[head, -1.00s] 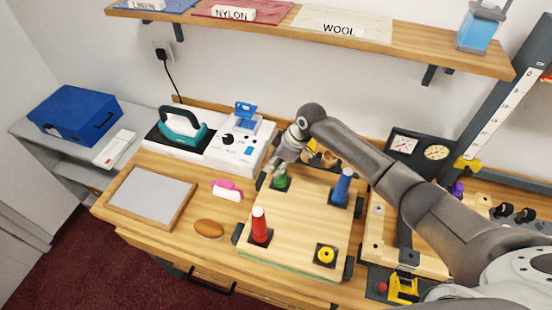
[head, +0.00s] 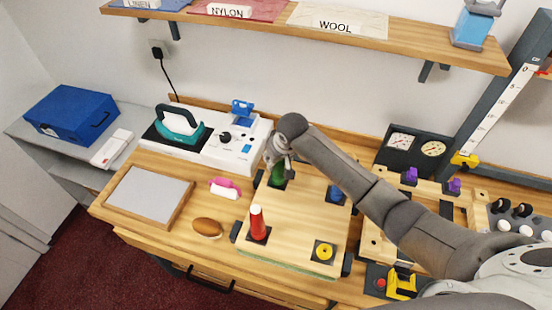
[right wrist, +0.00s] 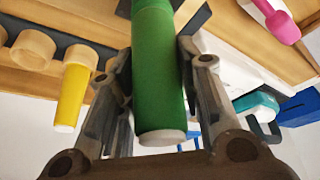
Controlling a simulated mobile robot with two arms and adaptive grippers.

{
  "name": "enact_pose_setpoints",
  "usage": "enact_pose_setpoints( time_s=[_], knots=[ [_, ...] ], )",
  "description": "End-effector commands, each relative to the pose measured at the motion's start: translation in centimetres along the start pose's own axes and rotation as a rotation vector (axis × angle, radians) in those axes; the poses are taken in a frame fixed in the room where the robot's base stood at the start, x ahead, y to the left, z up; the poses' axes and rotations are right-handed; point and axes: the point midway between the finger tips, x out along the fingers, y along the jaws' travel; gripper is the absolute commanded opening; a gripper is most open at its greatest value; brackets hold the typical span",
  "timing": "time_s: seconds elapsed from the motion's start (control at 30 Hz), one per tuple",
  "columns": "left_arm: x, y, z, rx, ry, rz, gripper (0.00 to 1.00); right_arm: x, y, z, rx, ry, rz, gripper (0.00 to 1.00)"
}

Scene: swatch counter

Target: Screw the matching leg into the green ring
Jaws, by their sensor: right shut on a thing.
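My right gripper (head: 278,158) is at the back left corner of the pale wooden board (head: 296,222). In the right wrist view it is shut on the green leg (right wrist: 158,75), with a finger on each side. The leg shows as green in the head view (head: 277,174), upright over the dark square pad at that corner. The green ring cannot be told apart from the leg, and the thread is hidden. A red leg (head: 257,222) stands at the front left, and a yellow ring (head: 324,251) sits empty at the front right. My left gripper is not in view.
My right arm covers part of the blue corner (head: 336,194). A yellow leg (right wrist: 72,96) sits in a wooden rack in the right wrist view. A pink-handled tool (head: 225,188), brown oval (head: 208,228) and framed grey plate (head: 148,198) lie left of the board.

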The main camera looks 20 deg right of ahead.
Motion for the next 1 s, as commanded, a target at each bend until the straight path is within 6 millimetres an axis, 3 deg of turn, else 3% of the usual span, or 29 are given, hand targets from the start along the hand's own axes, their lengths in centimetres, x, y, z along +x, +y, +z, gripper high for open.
enact_pose_setpoints(
  time_s=[0.07,0.1,0.2,0.57,1.0],
  knots=[
    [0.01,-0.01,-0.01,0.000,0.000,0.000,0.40,0.09,0.12,0.13,0.000,-0.004,0.002,0.05],
    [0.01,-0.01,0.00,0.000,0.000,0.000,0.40,0.09,0.12,0.13,-0.001,-0.004,0.002,0.34],
    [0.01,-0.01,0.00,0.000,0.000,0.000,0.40,0.09,0.11,0.11,-0.001,-0.003,0.001,0.44],
    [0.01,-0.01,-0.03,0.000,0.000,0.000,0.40,0.01,0.08,0.04,-0.043,-0.001,-0.016,0.44],
    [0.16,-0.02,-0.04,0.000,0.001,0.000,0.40,-0.05,-0.43,0.26,-0.468,0.000,-0.194,0.44]
  ],
)
